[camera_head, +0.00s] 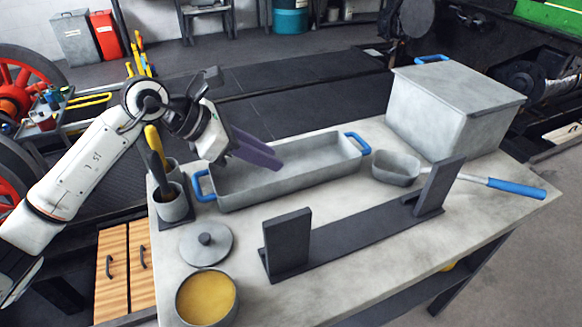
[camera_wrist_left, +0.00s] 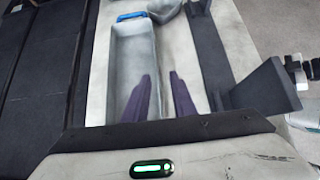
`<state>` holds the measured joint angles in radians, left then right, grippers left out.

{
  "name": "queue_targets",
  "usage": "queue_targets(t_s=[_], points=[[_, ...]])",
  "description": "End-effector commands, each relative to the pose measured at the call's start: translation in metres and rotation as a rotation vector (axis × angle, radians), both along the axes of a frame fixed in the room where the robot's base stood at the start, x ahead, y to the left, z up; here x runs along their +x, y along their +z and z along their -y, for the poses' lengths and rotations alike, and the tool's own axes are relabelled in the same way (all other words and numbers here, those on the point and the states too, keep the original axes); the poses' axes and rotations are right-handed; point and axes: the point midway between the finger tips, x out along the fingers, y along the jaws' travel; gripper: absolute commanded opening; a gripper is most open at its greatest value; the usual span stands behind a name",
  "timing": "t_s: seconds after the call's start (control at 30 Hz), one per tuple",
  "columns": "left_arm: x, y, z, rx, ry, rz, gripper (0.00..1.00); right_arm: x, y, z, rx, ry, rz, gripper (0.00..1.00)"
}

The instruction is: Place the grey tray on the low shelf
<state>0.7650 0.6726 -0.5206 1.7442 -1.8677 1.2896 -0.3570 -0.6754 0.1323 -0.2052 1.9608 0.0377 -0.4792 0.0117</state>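The long grey tray (camera_head: 310,180) with a blue handle at each end lies on the worktable in the head view. It also shows in the left wrist view (camera_wrist_left: 133,60), its far blue handle at the top. My left gripper (camera_head: 262,155) reaches in from the left, over the left half of the tray. Its two purple fingers (camera_wrist_left: 160,97) are apart with nothing between them. I cannot tell exactly how high they are above the tray floor. A dark shelf (camera_head: 405,293) shows partly under the tabletop. My right gripper is not recognisable in either view.
A dark base with two uprights (camera_head: 360,235) stands in front of the tray. A small grey bowl (camera_head: 395,168), a lidded grey box (camera_head: 445,110) and a blue-handled tool (camera_head: 515,187) are right. A utensil holder (camera_head: 172,206), lid (camera_head: 205,246) and yellow-filled pot (camera_head: 207,298) are left.

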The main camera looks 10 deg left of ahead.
Motion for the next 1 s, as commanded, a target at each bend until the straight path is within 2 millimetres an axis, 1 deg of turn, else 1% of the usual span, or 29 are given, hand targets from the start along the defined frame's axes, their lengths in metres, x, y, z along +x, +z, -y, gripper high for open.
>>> queue_targets(t_s=[0.03, 0.1, 0.2, 0.43, 0.63, 0.8, 0.9, 1.0], points=[[0.000, -0.011, 0.000, -0.001, 0.000, 0.001, 0.24, -0.005, -0.012, -0.003, 0.003, 0.004, -0.010, 0.21], [0.000, -0.015, 0.000, -0.001, 0.001, 0.000, 0.24, -0.008, -0.016, -0.005, 0.005, 0.007, -0.015, 0.21], [0.003, -0.021, 0.005, -0.002, 0.000, -0.002, 0.24, -0.006, -0.014, -0.006, 0.006, 0.008, -0.010, 0.21], [0.017, -0.043, 0.026, -0.003, 0.000, -0.003, 0.24, -0.005, -0.009, -0.005, 0.007, 0.005, -0.006, 0.21], [0.022, -0.054, 0.034, -0.002, 0.000, -0.002, 0.24, -0.005, -0.010, -0.003, 0.005, 0.001, -0.008, 0.21], [0.030, -0.076, 0.045, -0.005, 0.000, -0.005, 0.24, -0.006, -0.009, -0.001, 0.003, -0.001, -0.011, 0.21], [0.036, -0.085, 0.053, -0.004, -0.001, -0.002, 0.24, -0.006, -0.010, 0.000, 0.002, -0.003, -0.013, 0.21], [0.039, -0.090, 0.056, -0.003, 0.000, -0.001, 0.24, -0.007, -0.012, 0.000, 0.001, -0.003, -0.016, 0.21]])
